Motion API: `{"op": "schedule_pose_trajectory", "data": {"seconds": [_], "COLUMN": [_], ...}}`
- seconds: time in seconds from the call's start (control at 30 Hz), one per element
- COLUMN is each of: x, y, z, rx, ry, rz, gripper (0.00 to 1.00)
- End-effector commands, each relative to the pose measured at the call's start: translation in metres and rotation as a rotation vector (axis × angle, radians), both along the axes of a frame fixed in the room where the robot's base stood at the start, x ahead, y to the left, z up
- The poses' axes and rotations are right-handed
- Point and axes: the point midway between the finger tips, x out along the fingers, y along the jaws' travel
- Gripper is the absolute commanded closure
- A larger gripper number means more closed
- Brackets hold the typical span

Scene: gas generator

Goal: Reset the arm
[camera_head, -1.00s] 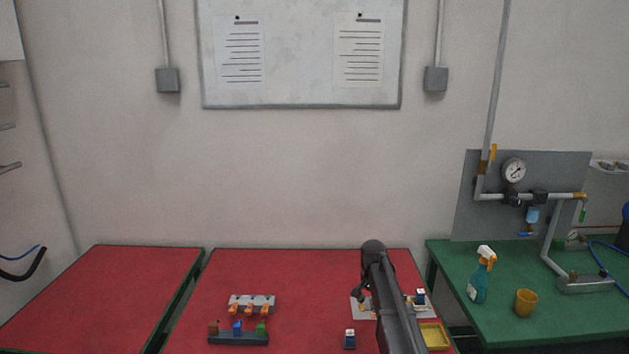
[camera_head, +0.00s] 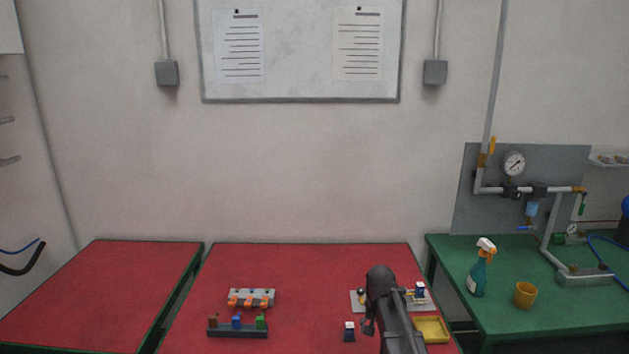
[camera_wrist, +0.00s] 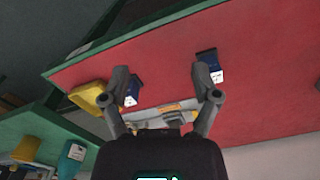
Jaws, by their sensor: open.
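My arm reaches over the right part of the middle red table (camera_head: 310,320) in the head view. My gripper (camera_wrist: 165,82) shows in the wrist view with its two fingers spread apart and nothing between the tips. Beyond the fingers are a dark blue and white block (camera_wrist: 132,92) and a second one (camera_wrist: 210,66) on the red surface. In the head view one such block (camera_head: 349,331) stands left of my arm and the other (camera_head: 420,290) on a light plate (camera_head: 357,300), which my arm partly hides.
A grey fixture with orange parts (camera_head: 251,297) and a dark rack (camera_head: 238,331) with coloured pieces stand left of my arm. A yellow tray (camera_head: 432,330) is right of it. The green table (camera_head: 550,315) holds a spray bottle (camera_head: 480,272), an orange cup (camera_head: 525,295) and piping.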

Motion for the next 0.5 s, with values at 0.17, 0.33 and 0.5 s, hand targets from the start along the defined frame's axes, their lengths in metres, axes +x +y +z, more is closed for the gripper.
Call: {"op": "schedule_pose_trajectory", "data": {"seconds": [0.17,0.33,0.5], "x": [-0.087,-0.139,-0.163], "y": [0.001,0.001,0.002], "z": [-0.018,-0.027,-0.031], "rx": [0.0,0.0,0.0], "ry": [0.0,0.0,0.0], "rz": [0.15,0.269,0.33], "gripper": [0.21,0.21,0.21]}}
